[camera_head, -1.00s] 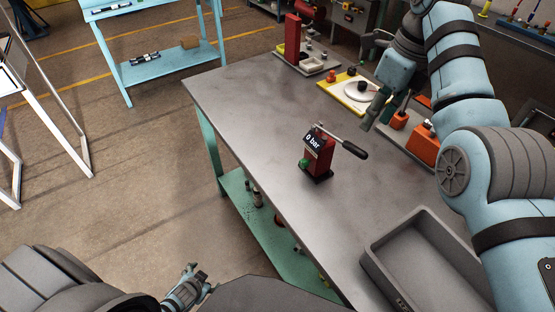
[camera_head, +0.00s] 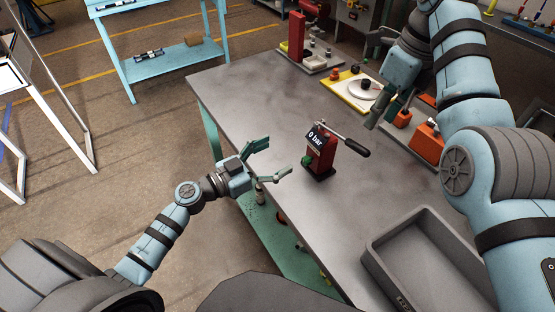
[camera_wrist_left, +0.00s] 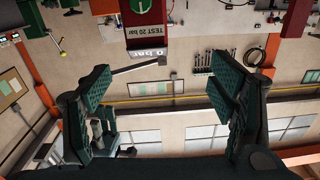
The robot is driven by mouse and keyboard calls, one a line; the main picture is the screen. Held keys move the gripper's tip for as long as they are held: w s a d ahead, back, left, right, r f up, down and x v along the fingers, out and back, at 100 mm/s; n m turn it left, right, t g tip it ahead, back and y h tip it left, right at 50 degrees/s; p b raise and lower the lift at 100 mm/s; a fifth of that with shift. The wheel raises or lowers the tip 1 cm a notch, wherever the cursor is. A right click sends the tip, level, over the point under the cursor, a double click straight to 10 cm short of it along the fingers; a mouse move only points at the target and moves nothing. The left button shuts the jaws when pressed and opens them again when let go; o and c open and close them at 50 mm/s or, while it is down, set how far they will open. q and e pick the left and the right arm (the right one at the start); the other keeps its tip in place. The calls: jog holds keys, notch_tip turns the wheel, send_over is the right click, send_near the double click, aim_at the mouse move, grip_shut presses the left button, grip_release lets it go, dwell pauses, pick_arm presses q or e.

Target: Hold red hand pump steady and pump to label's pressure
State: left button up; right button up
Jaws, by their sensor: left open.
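The red hand pump (camera_head: 322,157) stands upright on the bench, its display (camera_head: 315,137) reading 0 bar. Its lever (camera_head: 342,139) slants down to the right to a black grip. In the left wrist view the pump (camera_wrist_left: 165,18) appears upside down at the top, with a label (camera_wrist_left: 147,32) reading TEST 20 bar. My left gripper (camera_head: 279,157) is open and empty, left of the pump and apart from it, fingers pointing toward it. My right gripper (camera_head: 385,112) hangs behind and right of the pump, apart from the lever; its finger opening is unclear.
A grey tray (camera_head: 376,262) sits at the bench's near right. A yellow-edged board (camera_head: 334,88) and orange blocks (camera_head: 426,140) lie toward the back right. The bench top (camera_head: 250,105) is bare left of and behind the pump.

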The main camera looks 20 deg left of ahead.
aim_at(314, 143)
pick_arm(q)
jog(key=shift+h, duration=0.3)
jog(key=x, duration=0.4)
jog(key=d+x, duration=0.1)
jog(key=x, duration=0.4)
jog(key=s+x, duration=0.1)
jog(key=x, duration=0.4)
jog(key=shift+w+d+r, duration=0.1)
jog(key=shift+w+d, duration=0.1)
jog(key=shift+d, duration=0.1)
jog(key=shift+c, duration=0.5)
grip_shut()
